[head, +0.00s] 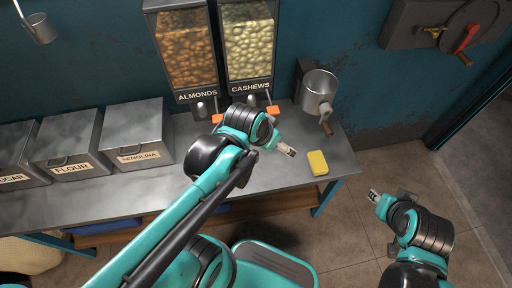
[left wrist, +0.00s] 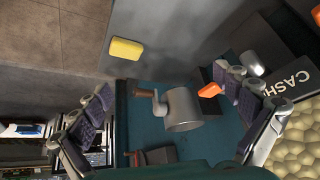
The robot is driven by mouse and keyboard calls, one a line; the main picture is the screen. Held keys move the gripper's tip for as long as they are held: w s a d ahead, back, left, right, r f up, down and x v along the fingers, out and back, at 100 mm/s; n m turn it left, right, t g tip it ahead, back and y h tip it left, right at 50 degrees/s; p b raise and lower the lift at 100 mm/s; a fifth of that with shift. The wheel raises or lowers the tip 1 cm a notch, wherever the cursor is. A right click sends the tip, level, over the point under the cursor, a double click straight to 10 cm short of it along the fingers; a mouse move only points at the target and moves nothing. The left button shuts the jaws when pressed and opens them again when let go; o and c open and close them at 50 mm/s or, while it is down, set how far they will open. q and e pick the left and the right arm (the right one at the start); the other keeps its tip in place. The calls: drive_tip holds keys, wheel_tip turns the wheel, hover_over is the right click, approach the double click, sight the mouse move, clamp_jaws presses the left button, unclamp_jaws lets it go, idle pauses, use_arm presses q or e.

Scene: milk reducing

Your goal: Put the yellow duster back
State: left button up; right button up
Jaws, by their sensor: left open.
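The yellow duster (head: 318,162) lies flat on the metal table near its right end. It also shows in the left wrist view (left wrist: 126,49), at the upper left. My left gripper (head: 288,150) is over the table, just left of the duster and apart from it. In the left wrist view its two fingers (left wrist: 168,82) are spread wide with nothing between them touching. My right gripper (head: 374,195) is off the table's right end, above the floor; its fingers are too small to tell open from shut.
A metal grinder with a crank (head: 319,88) stands at the table's back right. The almonds dispenser (head: 184,50) and cashews dispenser (head: 247,42) hang behind my left arm. Metal bins, including semolina (head: 137,135), fill the left side. The table around the duster is clear.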

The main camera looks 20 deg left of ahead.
use_arm(q)
drive_tip(key=s+a+n+t+y, duration=0.1)
drive_tip(key=s+a+n, duration=0.2)
drive_tip(key=s, duration=0.2)
drive_tip(key=shift+a+r, duration=0.15)
drive_tip(key=shift+r, duration=0.2)
drive_tip(key=shift+s, duration=0.1)
idle(0.8)
